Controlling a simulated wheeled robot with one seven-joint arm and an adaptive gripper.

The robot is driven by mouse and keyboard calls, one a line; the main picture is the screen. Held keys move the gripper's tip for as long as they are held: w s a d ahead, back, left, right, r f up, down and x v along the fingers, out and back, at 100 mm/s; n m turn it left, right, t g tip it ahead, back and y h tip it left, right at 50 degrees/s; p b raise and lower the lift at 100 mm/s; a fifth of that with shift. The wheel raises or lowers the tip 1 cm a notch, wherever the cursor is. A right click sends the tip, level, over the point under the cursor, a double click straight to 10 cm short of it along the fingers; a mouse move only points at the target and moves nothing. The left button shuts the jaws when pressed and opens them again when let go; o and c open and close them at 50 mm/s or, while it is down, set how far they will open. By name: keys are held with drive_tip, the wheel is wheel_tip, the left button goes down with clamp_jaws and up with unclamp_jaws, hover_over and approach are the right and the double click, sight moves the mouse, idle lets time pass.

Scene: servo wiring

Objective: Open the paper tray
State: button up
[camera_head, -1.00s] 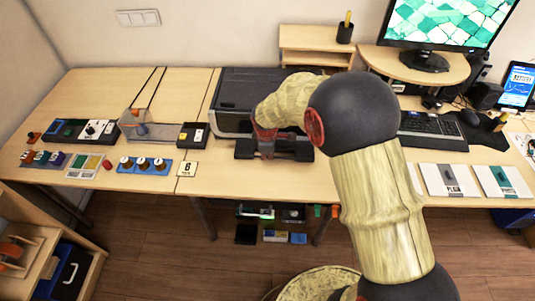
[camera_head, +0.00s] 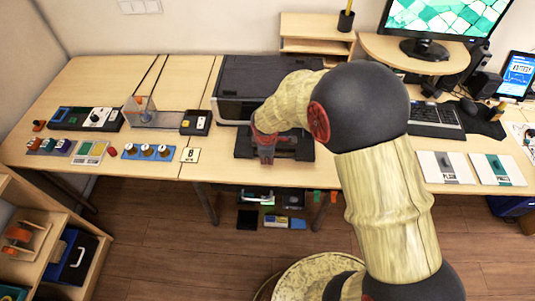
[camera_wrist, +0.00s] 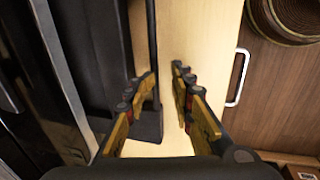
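The printer (camera_head: 270,78) is a dark box at the back of the desk. Its black paper tray (camera_head: 243,146) sticks out from its front, over the desk. My gripper (camera_head: 267,152) is at the tray's front edge, partly hidden by my arm. In the wrist view my gripper (camera_wrist: 166,80) is open, its yellow-and-black fingers apart. The tray's thin front wall (camera_wrist: 151,35) runs beside the left finger, which overlaps it in the picture. The right finger is outside, with bare desk showing between. Contact with the wall cannot be told.
A small black-and-yellow box (camera_head: 196,122) and a numbered card (camera_head: 190,155) lie left of the tray. A keyboard (camera_head: 435,120) is on the right. The desk's front edge (camera_wrist: 235,60) is close beyond the right finger, with wooden floor below.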

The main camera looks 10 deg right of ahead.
drive_tip(key=shift+r, duration=0.1)
drive_tip(key=shift+r, duration=0.25)
drive_tip(key=v, duration=1.1)
drive_tip(key=shift+s, duration=0.15)
drive_tip(key=shift+a+r, duration=0.1)
